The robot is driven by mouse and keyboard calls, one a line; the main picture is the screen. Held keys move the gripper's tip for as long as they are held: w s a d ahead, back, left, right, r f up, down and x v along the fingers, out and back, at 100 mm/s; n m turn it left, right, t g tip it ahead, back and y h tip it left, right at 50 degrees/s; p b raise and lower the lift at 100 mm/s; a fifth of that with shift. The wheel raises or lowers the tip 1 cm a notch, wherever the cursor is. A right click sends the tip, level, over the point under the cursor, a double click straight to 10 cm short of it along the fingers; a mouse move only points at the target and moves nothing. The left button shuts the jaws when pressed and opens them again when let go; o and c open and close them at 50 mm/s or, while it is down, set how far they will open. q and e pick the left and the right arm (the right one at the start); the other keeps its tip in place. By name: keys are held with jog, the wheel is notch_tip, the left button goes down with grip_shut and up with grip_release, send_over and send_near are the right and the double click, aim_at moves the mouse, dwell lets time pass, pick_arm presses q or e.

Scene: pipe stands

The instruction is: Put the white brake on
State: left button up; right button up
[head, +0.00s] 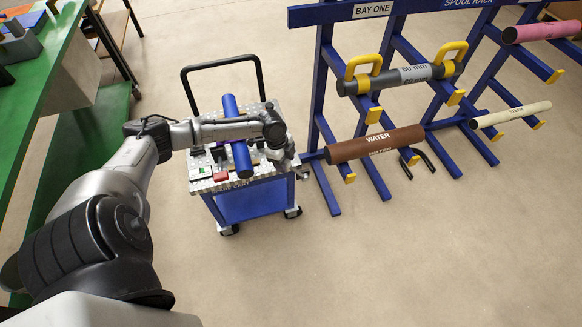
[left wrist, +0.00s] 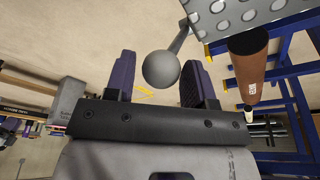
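In the left wrist view a grey lever with a round ball knob (left wrist: 161,69) reaches down from the edge of the studded metal plate (left wrist: 235,15). The two dark fingers of my left gripper (left wrist: 159,78) stand apart on either side of the knob. The knob lies closer to the right finger; whether it touches is unclear. In the head view my left gripper (head: 288,162) is at the right edge of the blue trolley (head: 255,201), and the lever there is too small to make out clearly. No white brake part is clearly seen. My right gripper is not in view.
A blue pipe (head: 236,135) lies across the trolley top, with small boxes beside it. A blue rack (head: 320,80) at the right holds a brown WATER pipe (head: 375,144) close to my gripper. A green bench (head: 35,95) stands left. The floor in front is clear.

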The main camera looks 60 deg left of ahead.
pick_arm(q)
jog(key=c, duration=0.3)
jog(key=shift+w, duration=0.1)
jog(key=shift+w+r, duration=0.15)
jog(key=shift+w, duration=0.05)
jog(key=o, duration=0.6)
jog(key=shift+w+d, duration=0.15)
jog(key=shift+w, duration=0.05)
jog(key=shift+s, duration=0.1)
